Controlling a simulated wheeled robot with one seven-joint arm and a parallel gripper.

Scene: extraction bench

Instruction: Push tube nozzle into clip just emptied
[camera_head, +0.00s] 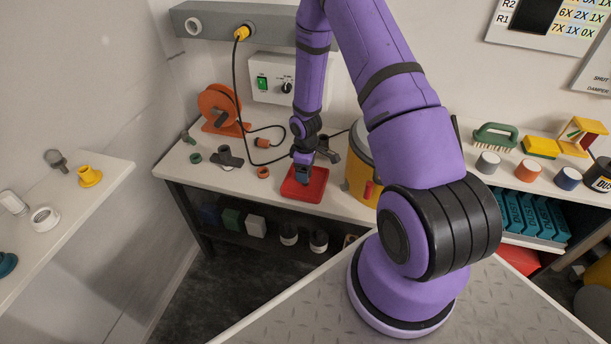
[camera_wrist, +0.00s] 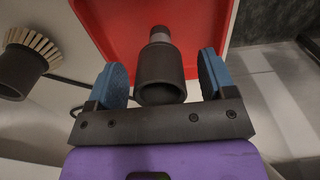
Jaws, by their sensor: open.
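A dark grey stepped tube nozzle (camera_wrist: 161,70) lies in the red tray (camera_wrist: 98,18), as the wrist view shows. My gripper (camera_wrist: 163,76) is open, with one blue pad on each side of the nozzle. A gap shows between the nozzle and each pad. In the head view my gripper (camera_head: 303,178) is low over the red tray (camera_head: 318,193) on the bench, and it hides the nozzle there. I cannot make out an empty clip for certain in either view.
A round brush nozzle (camera_wrist: 22,62) stands left of the tray in the wrist view. A yellow canister (camera_head: 360,178) stands close right of the tray. An orange reel (camera_head: 220,108), a black cable (camera_head: 238,90) and small dark fittings (camera_head: 228,156) lie to the left.

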